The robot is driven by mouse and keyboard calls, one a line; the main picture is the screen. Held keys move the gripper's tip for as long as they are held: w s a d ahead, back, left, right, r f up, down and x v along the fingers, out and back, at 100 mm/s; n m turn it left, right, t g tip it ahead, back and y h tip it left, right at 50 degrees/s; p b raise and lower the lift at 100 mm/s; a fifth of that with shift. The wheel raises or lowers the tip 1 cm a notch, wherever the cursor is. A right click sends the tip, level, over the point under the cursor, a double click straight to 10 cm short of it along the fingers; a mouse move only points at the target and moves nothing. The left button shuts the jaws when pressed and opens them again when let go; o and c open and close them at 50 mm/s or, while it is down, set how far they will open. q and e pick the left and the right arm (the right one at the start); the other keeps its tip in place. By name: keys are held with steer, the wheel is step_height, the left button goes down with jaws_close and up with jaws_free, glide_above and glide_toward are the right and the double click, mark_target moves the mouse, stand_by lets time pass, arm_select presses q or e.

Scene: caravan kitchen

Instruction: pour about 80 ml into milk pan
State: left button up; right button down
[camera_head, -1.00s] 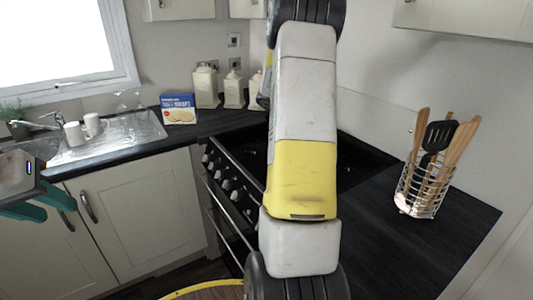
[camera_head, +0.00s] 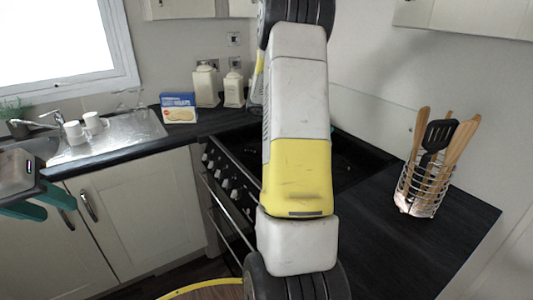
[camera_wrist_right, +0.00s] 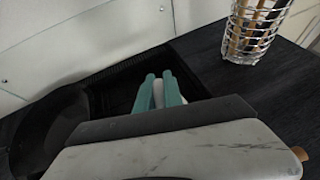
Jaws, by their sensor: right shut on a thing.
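My left gripper (camera_head: 38,204) hangs at the left edge of the head view, in front of the sink unit. Its teal fingers look apart, with nothing seen between them. My right arm crosses the middle of the head view and hides much of the hob (camera_head: 355,165). My right gripper (camera_wrist_right: 160,90) shows in the wrist view, its teal fingers shut on a small white part (camera_wrist_right: 158,94) above the hob's dark recess. The rest of what it holds is hidden. A dark rounded shape (camera_wrist_right: 58,125) lies left of it. I cannot tell whether this is the milk pan.
A wire utensil holder (camera_head: 420,190) stands on the right worktop, which is otherwise clear. Cream canisters (camera_head: 206,86) and a blue food box (camera_head: 179,108) stand at the back. White mugs (camera_head: 74,132) stand by the sink. The oven front (camera_head: 226,190) is below the hob.

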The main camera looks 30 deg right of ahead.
steer(key=shift+w+a+r+h+p, duration=0.1)
steer(key=shift+a+r+h+p, duration=0.55)
steer(key=shift+h, duration=0.25)
stand_by(0.8)
steer(key=shift+w+a+r+g+h+p, duration=0.1)
steer(key=shift+a+r+g+h+p, duration=0.1)
steer(key=shift+a+h, duration=0.25)
steer(key=shift+w+a+r+g+h+p, duration=0.15)
steer(key=shift+a+h+p, duration=0.1)
steer(key=shift+a, duration=0.25)
steer(key=shift+s+d, duration=0.15)
steer(key=shift+d, duration=0.2)
steer(key=d+f+y, duration=0.1)
steer(key=d+y, duration=0.1)
steer(key=y, duration=0.1)
steer(key=d+f+t+y, duration=0.1)
steer(key=shift+s+d+f, duration=0.1)
steer(key=shift+s+f, duration=0.2)
steer(key=shift+f, duration=0.05)
steer(key=shift+f+y, duration=0.15)
steer(key=shift+y, duration=0.15)
steer(key=shift+s+d+f+y+b, duration=0.1)
steer(key=shift+d+f+y+b, duration=0.35)
steer(key=shift+f+y, duration=0.55)
steer(key=shift+d+r+t+y, duration=0.15)
steer(key=shift+t+y, duration=0.1)
steer(key=shift+y, duration=0.25)
